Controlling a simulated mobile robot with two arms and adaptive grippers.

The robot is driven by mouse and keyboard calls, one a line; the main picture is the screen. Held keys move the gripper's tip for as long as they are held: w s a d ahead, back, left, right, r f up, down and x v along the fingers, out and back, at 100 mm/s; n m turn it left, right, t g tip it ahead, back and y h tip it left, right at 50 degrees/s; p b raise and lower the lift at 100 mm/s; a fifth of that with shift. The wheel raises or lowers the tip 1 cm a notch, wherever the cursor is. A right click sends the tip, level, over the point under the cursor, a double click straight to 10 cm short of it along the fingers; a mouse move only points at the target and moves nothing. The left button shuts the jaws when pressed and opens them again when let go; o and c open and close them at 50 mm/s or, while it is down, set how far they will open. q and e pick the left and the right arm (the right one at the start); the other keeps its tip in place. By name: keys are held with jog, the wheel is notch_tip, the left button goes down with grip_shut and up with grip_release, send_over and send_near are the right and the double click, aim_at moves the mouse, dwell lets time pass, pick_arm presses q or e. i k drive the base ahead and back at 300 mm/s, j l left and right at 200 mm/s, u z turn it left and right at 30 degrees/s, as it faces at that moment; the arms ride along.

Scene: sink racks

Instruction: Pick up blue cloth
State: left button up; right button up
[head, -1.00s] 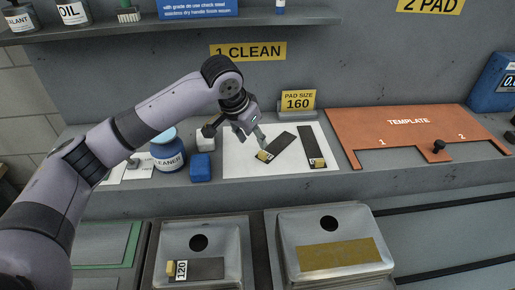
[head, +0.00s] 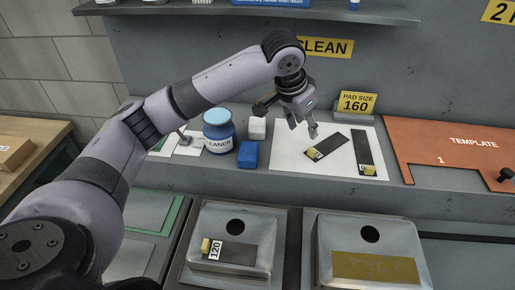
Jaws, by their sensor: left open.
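The blue cloth (head: 248,154) looks like a small folded blue block. It lies on the grey ledge, just left of the white sheet (head: 350,172) and right of the cleaner jar. My left gripper (head: 302,127) hangs over the upper left part of the white sheet, to the right of and above the cloth in the head view. Its fingers are apart, with nothing seen between them. It is clear of the cloth. My right gripper does not show.
A white block (head: 257,128) sits behind the cloth, and the cleaner jar (head: 219,132) stands to its left. Two dark strips with yellow ends (head: 327,145) lie on the sheet. An orange template (head: 450,150) is at the right. Metal trays (head: 235,215) sit below the ledge.

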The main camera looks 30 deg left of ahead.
aim_at(249, 152)
jog(key=u, duration=1.25)
jog(key=k, duration=0.5)
